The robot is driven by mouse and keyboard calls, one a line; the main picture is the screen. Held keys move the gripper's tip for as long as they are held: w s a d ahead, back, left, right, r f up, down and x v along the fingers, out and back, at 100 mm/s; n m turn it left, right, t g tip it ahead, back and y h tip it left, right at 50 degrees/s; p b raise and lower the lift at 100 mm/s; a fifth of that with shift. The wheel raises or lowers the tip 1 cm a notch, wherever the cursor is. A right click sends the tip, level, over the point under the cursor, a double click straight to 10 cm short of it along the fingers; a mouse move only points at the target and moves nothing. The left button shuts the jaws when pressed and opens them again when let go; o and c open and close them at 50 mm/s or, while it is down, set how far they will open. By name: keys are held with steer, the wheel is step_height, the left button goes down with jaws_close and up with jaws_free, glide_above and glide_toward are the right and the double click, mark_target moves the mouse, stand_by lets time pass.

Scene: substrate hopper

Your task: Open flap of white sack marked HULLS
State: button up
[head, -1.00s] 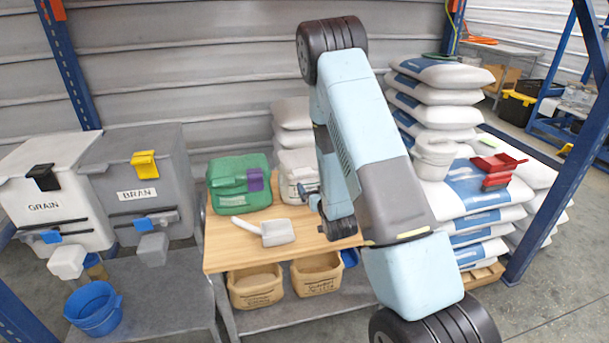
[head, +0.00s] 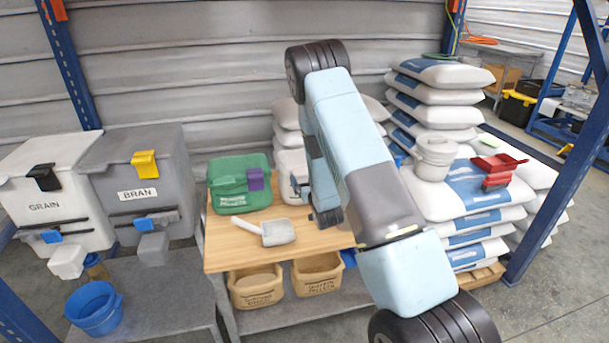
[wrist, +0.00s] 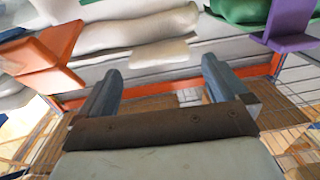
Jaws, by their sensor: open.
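A white sack (head: 290,168) stands at the back of the wooden tabletop, right of the green sack. My arm covers its right part, and I cannot read its marking or see its flap. In the wrist view, my gripper (wrist: 160,72) is open, with its two fingers apart and nothing between them. A pale lumpy form (wrist: 140,35) lies beyond the fingers; I cannot tell whether it is the white sack.
A green sack (head: 236,187) with a purple clip (head: 256,180) and a white scoop (head: 268,232) rest on the tabletop (head: 230,258). Grain and bran hoppers stand left. Stacked sacks (head: 470,205) with a white bucket (head: 432,155) and red scoop (head: 498,165) stand right.

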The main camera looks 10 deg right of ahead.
mark_target(304, 173)
steer(key=shift+w+a, duration=0.1)
steer(key=shift+w, duration=1.7)
steer(key=c, duration=1.2)
